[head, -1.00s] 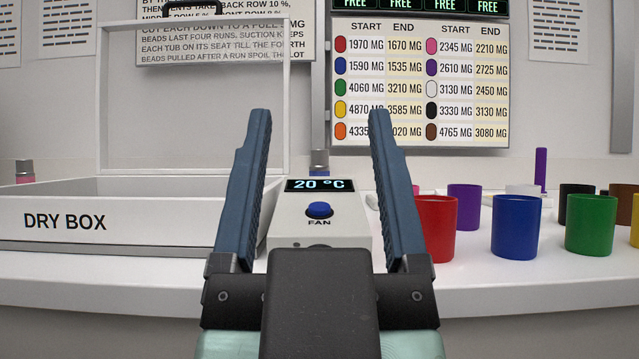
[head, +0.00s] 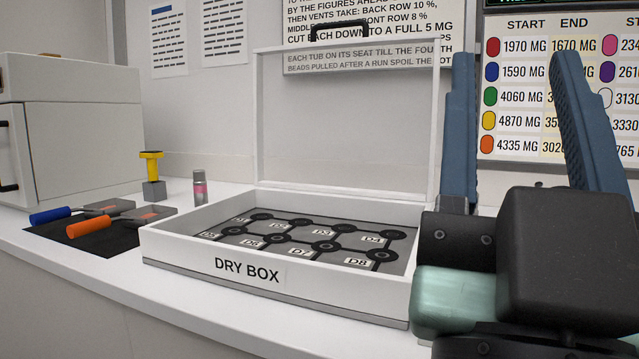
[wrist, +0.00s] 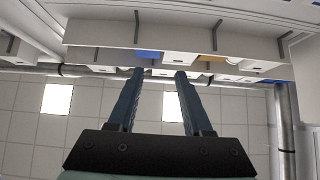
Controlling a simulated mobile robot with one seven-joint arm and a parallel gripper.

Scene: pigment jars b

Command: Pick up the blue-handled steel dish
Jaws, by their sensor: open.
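The blue-handled steel dish (head: 95,208) lies on a dark mat (head: 92,243) at the left of the counter in the head view. Its blue handle (head: 50,215) points left, and its steel part lies behind an orange-handled dish. My gripper (head: 520,60) is raised at the right of the head view, open and empty, far to the right of the dish. The wrist view shows the open fingers (wrist: 160,72) with nothing between them; the dish does not show there.
The orange-handled dish (head: 90,228) lies in front on the same mat. The open dry box (head: 185,250) stands between the mat and my gripper. A yellow-topped tool (head: 152,166), a small jar (head: 200,189) and a white cabinet (head: 75,135) stand behind. Bare counter runs along the front.

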